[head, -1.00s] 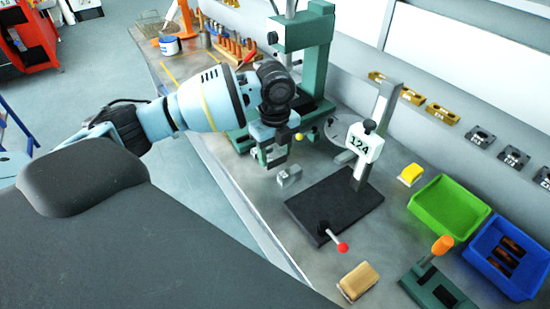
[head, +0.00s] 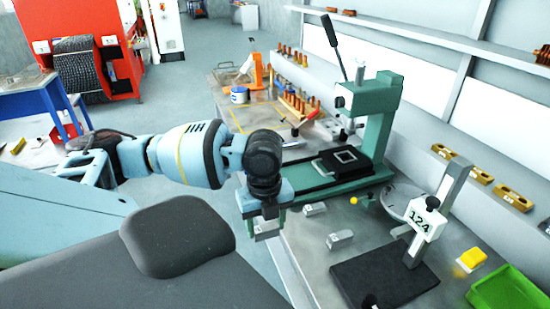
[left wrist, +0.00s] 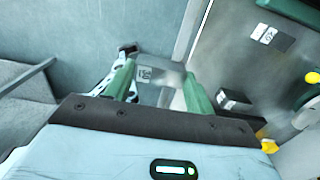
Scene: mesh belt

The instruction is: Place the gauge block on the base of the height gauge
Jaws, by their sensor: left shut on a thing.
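The height gauge has a black base plate (head: 392,272), an upright grey post (head: 449,200) and a white display reading 124 (head: 424,221). My left gripper (head: 266,227) is left of it, near the table's front edge and in front of the green press. In the left wrist view its two green fingers (left wrist: 160,88) are shut on a grey metal gauge block (left wrist: 147,75) with a small marking I cannot read clearly. The block is partly hidden by the gripper in the head view. No right gripper shows.
Two other grey blocks lie on the table, one near the press (head: 315,209) and one nearer the gauge (head: 339,240). The green press (head: 376,125) stands behind. A yellow block (head: 472,259) and green bin (head: 508,290) are at right. The gauge's base looks bare.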

